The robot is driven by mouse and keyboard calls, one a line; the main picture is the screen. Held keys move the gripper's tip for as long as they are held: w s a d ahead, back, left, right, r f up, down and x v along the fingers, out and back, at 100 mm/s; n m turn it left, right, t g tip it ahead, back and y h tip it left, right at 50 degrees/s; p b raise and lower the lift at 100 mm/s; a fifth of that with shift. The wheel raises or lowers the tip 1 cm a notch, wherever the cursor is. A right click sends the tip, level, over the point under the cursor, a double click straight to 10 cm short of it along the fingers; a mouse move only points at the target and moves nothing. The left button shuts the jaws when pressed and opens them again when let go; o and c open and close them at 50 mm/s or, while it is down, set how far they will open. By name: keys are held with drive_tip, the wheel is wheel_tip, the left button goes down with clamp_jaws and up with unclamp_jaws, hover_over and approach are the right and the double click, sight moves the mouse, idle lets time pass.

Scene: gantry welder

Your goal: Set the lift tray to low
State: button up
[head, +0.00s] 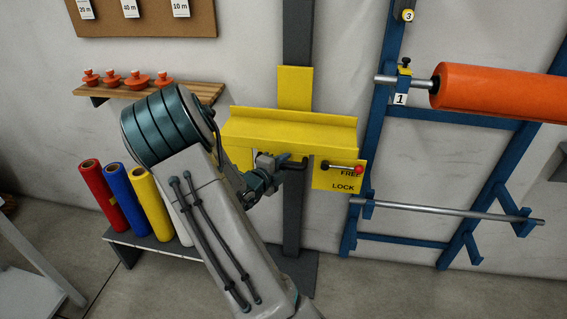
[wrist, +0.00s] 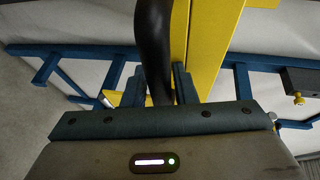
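The lift tray (head: 290,135) is a yellow ledge on a dark upright post (head: 297,30), with a yellow plate (head: 295,88) above it. A dark handle (head: 297,164) sticks out below the tray front. My gripper (head: 276,165) is at this handle, left of the post. In the wrist view the dark handle (wrist: 154,50) runs down between my two fingers (wrist: 160,88), which look closed on it.
A blue rack (head: 370,150) with an orange roll (head: 495,92) and a bare steel bar (head: 440,209) stands to the right. Red, blue and yellow rolls (head: 150,200) stand on a low bench at the left. A wooden shelf (head: 200,90) holds several orange knobs.

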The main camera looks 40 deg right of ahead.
clamp_jaws()
drive_tip(key=shift+f, duration=0.1)
drive_tip(key=shift+f, duration=0.1)
wheel_tip(320, 180, down, 25)
drive_tip(key=b, duration=2.6)
drive_tip(key=shift+s+a, duration=0.1)
unclamp_jaws()
drive_tip(key=shift+f, duration=0.1)
